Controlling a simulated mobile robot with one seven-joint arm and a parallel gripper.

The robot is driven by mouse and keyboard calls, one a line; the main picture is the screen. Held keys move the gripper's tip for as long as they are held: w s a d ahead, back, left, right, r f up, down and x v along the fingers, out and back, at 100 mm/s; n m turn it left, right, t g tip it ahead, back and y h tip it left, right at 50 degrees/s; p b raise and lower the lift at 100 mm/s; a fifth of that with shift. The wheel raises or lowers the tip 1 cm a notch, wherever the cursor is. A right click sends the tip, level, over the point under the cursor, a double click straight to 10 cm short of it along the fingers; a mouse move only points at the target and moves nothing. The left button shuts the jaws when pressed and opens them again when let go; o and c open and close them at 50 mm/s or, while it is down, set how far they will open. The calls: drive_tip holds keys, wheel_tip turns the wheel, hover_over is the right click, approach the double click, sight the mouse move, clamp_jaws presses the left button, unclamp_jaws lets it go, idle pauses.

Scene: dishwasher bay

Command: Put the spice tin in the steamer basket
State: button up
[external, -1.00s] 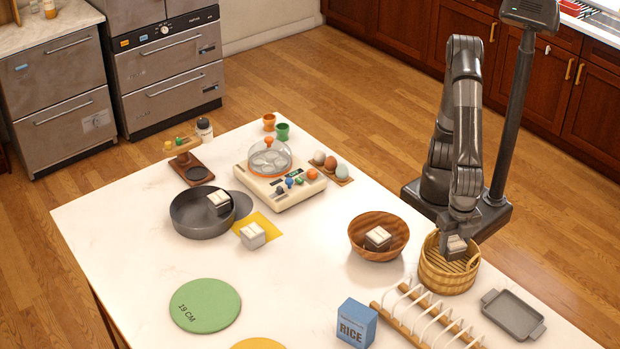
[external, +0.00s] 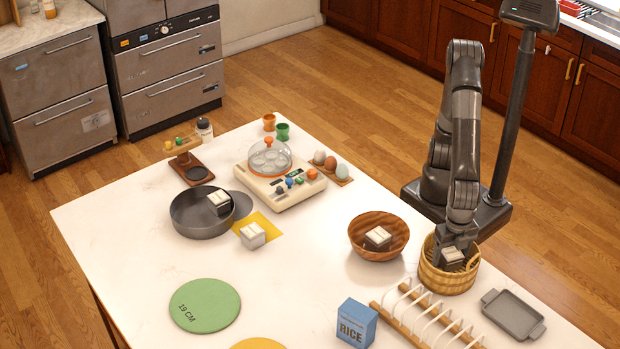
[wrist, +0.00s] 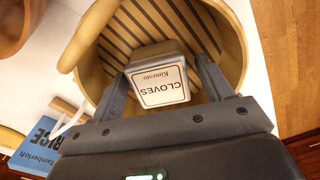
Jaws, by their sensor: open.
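The spice tin, a small pale tin with a label reading CLOVES (wrist: 163,88), sits inside the round steamer basket (external: 446,283). It also shows in the external view (external: 452,256). The basket's slatted floor (wrist: 128,38) shows around the tin in the wrist view. My gripper (wrist: 163,68) is open, with one finger on each side of the tin and reaching down inside the basket's rim. In the external view my gripper (external: 456,246) partly hides the tin and the back of the basket.
Similar tins are in the wooden bowl (external: 356,238), in the grey pan (external: 185,226) and by the yellow cloth (external: 268,224). A white-wire rack (external: 425,318), a blue rice box (external: 356,322) and a grey tray (external: 513,315) stand near the basket.

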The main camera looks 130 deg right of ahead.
sight(452, 252)
wheel_tip(452, 252, up, 12)
drive_tip(key=shift+r, duration=0.2)
idle(0.4)
drive_tip(key=s+d+r+m+t, duration=0.15)
drive_tip(key=d+m, duration=0.25)
drive_tip(key=d, duration=0.6)
drive_tip(key=s+d+r+m+t, duration=0.1)
drive_tip(key=d+r+m, duration=0.15)
drive_tip(key=d, duration=0.75)
drive_tip(key=s+d+f+m+t, duration=0.3)
drive_tip(key=s+d+m, duration=0.4)
drive_tip(key=d, duration=0.5)
drive_tip(key=shift+s+f, duration=0.45)
drive_tip(key=shift+s, duration=0.3)
